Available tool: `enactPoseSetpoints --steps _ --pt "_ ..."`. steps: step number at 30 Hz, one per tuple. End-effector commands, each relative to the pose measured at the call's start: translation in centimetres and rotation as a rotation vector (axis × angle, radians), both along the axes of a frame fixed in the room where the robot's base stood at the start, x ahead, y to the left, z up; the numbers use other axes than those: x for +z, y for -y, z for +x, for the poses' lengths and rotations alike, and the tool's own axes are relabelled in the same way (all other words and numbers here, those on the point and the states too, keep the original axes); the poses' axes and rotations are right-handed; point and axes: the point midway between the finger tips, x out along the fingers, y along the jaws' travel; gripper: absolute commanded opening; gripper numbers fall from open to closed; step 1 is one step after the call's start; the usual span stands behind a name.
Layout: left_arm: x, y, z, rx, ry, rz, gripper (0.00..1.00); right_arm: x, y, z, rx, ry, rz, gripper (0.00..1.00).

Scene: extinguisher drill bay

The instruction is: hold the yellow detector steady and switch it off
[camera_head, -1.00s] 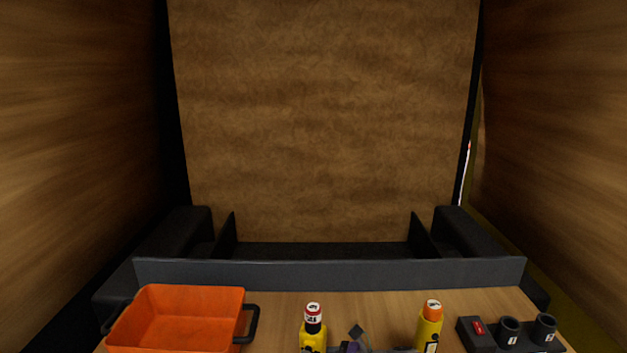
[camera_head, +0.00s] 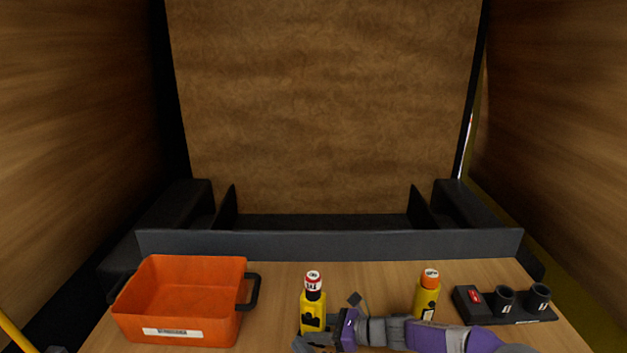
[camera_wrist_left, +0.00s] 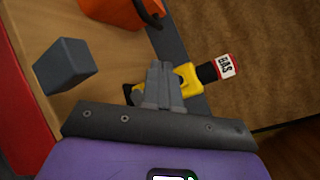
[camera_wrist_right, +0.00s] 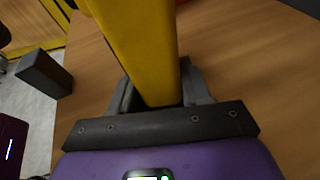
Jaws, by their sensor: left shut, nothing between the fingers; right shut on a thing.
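The yellow detector (camera_head: 312,312), with a black neck and a red-and-white cap, stands upright on the table in the head view. The left wrist view shows its yellow body (camera_wrist_left: 190,76) and its cap with letters like "GAS". My right gripper (camera_head: 308,343) reaches in from the right, shut on the detector's lower body; the right wrist view shows the yellow body between its fingers (camera_wrist_right: 162,90). My left gripper (camera_wrist_left: 161,68) is shut and empty, its fingers overlapping the detector in the left wrist view; I cannot tell whether they touch. The detector's switch is not discernible.
An orange bin (camera_head: 180,300) with dark handles is on the left of the table. A yellow canister with an orange cap (camera_head: 427,298) stands behind my right arm. A black holder (camera_head: 505,304) with two cups is at the far right. A dark ledge (camera_head: 330,244) runs behind.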

Motion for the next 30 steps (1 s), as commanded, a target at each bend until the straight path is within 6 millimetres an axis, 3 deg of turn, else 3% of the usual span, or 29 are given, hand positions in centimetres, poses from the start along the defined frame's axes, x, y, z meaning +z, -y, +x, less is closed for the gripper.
enactPoseSetpoints --steps 6,13,14,19,30 --pt "0.0 -0.4 -1.4 0.0 0.0 0.0 0.0 0.0 0.0 0.0 -0.001 0.0 -0.001 0.2" --pt "0.0 -0.4 -1.5 0.001 0.001 0.0 0.0 0.0 0.0 0.0 -0.001 0.0 -0.001 0.2" --pt "0.0 -0.4 -1.5 0.001 0.001 0.0 0.0 0.0 0.0 0.0 -0.001 0.0 -0.001 0.5" --pt "0.0 -0.4 -1.5 0.001 0.001 0.0 0.0 0.0 0.0 0.0 -0.001 0.0 0.0 0.76" --pt "0.0 -0.4 -1.5 0.001 0.001 0.0 0.0 0.1 0.5 -0.1 -0.001 0.0 0.0 0.77"
